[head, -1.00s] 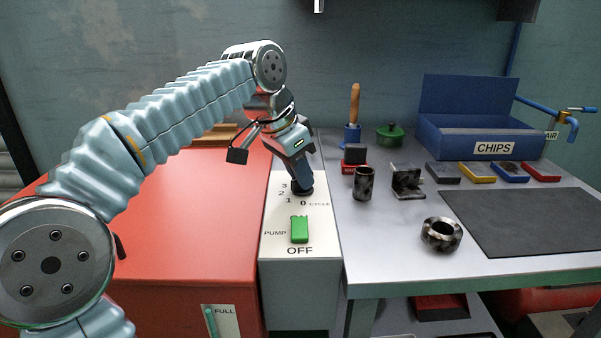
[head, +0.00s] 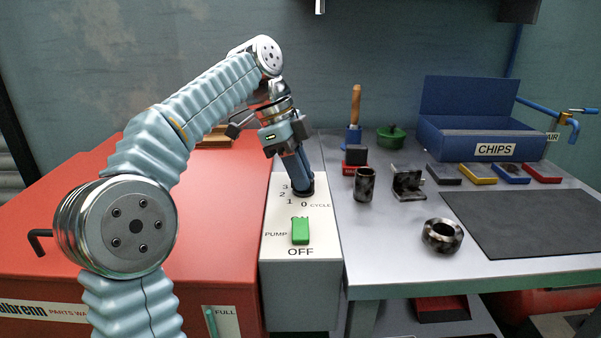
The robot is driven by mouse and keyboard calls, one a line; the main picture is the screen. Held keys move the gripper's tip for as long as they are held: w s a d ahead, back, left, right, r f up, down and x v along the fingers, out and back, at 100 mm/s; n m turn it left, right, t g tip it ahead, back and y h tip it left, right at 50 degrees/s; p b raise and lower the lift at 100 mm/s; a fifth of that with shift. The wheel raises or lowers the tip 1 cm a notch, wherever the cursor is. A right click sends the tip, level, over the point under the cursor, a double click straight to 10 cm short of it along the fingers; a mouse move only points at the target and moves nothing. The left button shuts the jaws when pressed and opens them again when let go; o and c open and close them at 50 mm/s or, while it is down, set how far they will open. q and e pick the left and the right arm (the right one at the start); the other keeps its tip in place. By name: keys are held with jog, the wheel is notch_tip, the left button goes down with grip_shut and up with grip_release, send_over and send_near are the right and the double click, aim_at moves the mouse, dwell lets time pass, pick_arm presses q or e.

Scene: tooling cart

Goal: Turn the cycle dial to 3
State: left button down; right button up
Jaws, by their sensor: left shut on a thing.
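The cycle dial (head: 303,191) is a dark round knob on the pale top of the control box (head: 285,215). The numbers 0, 1, 2 and 3 are printed around its front and left side, with the word CYCLE at the right. My left gripper (head: 301,182) comes down on the dial from above and is shut on it. The gripper and wrist hide most of the dial, so I cannot tell which number it points to. My right gripper is not in view.
A green PUMP switch (head: 300,231) above the word OFF stands in front of the dial. The red parts washer (head: 215,235) is at the left. On the grey bench at the right are a dark cylinder (head: 364,184), a ring (head: 442,235) and a blue CHIPS bin (head: 480,138).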

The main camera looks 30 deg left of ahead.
pick_arm(q)
jog(key=shift+m+g, duration=0.4)
jog(key=shift+m, duration=0.6)
jog(key=c, duration=1.2)
grip_release()
jog(key=shift+o, duration=0.2)
